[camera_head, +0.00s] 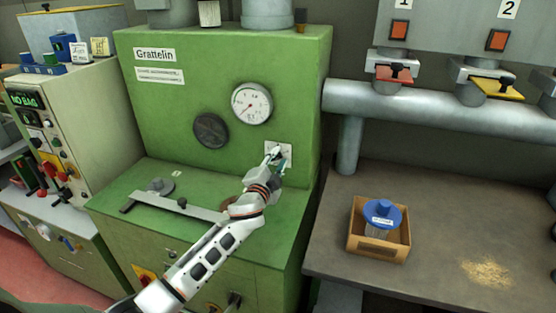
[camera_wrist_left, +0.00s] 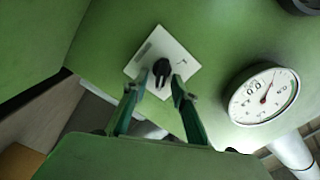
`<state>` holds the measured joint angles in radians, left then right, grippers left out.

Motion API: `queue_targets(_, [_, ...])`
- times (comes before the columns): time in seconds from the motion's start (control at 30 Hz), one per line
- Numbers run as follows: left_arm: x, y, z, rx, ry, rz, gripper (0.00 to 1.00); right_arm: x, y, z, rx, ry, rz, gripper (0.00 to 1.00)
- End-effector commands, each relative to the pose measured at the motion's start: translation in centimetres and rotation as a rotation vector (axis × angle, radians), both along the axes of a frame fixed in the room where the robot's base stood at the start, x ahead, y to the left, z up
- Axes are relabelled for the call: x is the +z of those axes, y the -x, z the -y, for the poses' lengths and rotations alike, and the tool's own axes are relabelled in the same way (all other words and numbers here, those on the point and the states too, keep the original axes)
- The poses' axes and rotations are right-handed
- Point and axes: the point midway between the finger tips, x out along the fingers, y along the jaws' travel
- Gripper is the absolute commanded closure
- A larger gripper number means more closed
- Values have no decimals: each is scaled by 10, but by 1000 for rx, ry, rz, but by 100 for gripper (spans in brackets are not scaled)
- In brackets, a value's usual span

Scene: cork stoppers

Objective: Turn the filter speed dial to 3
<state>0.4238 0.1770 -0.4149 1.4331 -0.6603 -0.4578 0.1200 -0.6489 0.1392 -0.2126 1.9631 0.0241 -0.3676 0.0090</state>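The dial is a small black knob (camera_wrist_left: 161,69) on a square white plate (camera_wrist_left: 148,50) on the green machine front. In the head view the plate (camera_head: 287,147) sits below and right of the round gauge, and my gripper largely hides the knob. My left gripper (camera_wrist_left: 157,88) is in front of the plate, its fingers apart with nothing held. In the wrist view the fingertips appear just below the knob, one toward each side; I cannot tell whether they touch it. The plate's markings are too small to read. My right gripper is not in view.
The green "Grattelin" machine (camera_head: 205,75) carries a white gauge (camera_head: 251,103) and a round dark disc (camera_head: 211,131). A metal lever (camera_head: 175,203) lies on its ledge. At right, a table (camera_head: 330,255) holds a box with a blue-lidded jar (camera_head: 382,215). A control cabinet (camera_head: 90,120) stands left.

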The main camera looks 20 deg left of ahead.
Motion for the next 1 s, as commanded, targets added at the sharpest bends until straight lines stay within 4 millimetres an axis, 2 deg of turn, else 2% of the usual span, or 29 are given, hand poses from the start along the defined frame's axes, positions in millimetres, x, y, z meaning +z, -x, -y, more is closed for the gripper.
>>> queue_targets(0.23, [0,1,0,0,1,0,74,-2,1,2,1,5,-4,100])
queue_targets(0.37, [-1,10,-1,0,1,-1,74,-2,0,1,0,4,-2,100])
queue_targets(0.47, [-2,24,-1,0,1,-1,74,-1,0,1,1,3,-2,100])
queue_targets(0.8, [-1,90,-3,0,2,-1,74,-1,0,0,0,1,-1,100])
queue_targets(1.0, [-1,114,-4,0,0,-1,74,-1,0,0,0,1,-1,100])
